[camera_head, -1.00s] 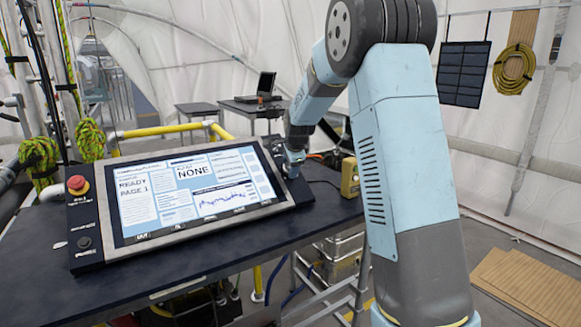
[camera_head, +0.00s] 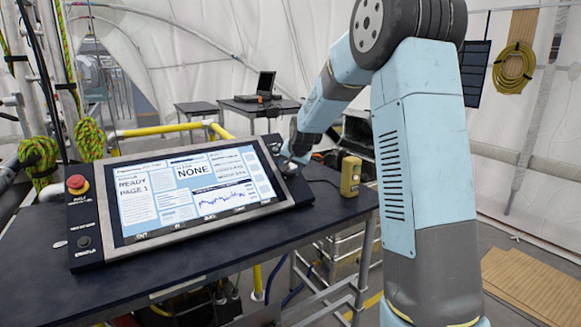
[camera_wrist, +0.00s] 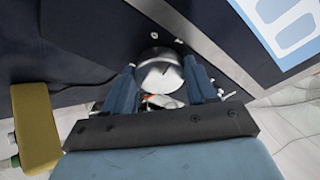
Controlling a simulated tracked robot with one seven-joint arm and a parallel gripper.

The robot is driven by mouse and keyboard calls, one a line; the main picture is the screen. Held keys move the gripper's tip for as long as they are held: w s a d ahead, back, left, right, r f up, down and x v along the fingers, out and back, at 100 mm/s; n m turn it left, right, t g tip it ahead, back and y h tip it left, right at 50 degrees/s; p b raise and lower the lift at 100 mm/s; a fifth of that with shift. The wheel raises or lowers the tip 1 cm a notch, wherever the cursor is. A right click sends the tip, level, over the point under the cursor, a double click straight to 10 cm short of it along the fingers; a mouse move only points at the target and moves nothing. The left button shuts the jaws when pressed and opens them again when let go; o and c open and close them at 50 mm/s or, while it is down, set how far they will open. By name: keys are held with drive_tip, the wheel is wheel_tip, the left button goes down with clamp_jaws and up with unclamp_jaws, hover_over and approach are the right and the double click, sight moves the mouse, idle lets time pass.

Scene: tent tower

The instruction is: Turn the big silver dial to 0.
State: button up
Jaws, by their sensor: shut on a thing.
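The big silver dial (camera_wrist: 160,72) shows in the wrist view as a round, shiny knob on the dark panel beside the screen. My gripper (camera_wrist: 160,80) is shut on it, with one blue finger on each side. In the head view my gripper (camera_head: 292,160) is at the right end of the console, where the dial is mostly hidden behind it. The console screen (camera_head: 195,190) is lit and reads "READY PAGE 1" and "NONE". The dial's markings cannot be read in either view.
The console stands on a dark table (camera_head: 240,245). A red stop button (camera_head: 77,184) is at its left end. A yellow box (camera_head: 350,177) stands just right of the console and also shows in the wrist view (camera_wrist: 36,125). A laptop (camera_head: 264,85) is on a table behind.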

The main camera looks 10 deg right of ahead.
drive_tip(key=n, duration=0.3)
drive_tip(key=shift+d+f+n, duration=0.1)
drive_tip(key=shift+d+n, duration=0.1)
drive_tip(key=shift+n, duration=0.1)
drive_tip(key=shift+s+n+t+y, duration=0.1)
drive_tip(key=shift+n+t+y, duration=0.3)
drive_tip(key=shift+n, duration=1.4)
drive_tip(key=shift+f, duration=0.1)
drive_tip(key=o, duration=1.1)
drive_tip(key=shift+a, duration=0.1)
drive_tip(key=shift+c, duration=0.2)
drive_tip(key=v, duration=1.3)
drive_tip(key=shift+d+r, duration=0.25)
drive_tip(key=shift+r, duration=0.15)
drive_tip(key=shift+s, duration=0.1)
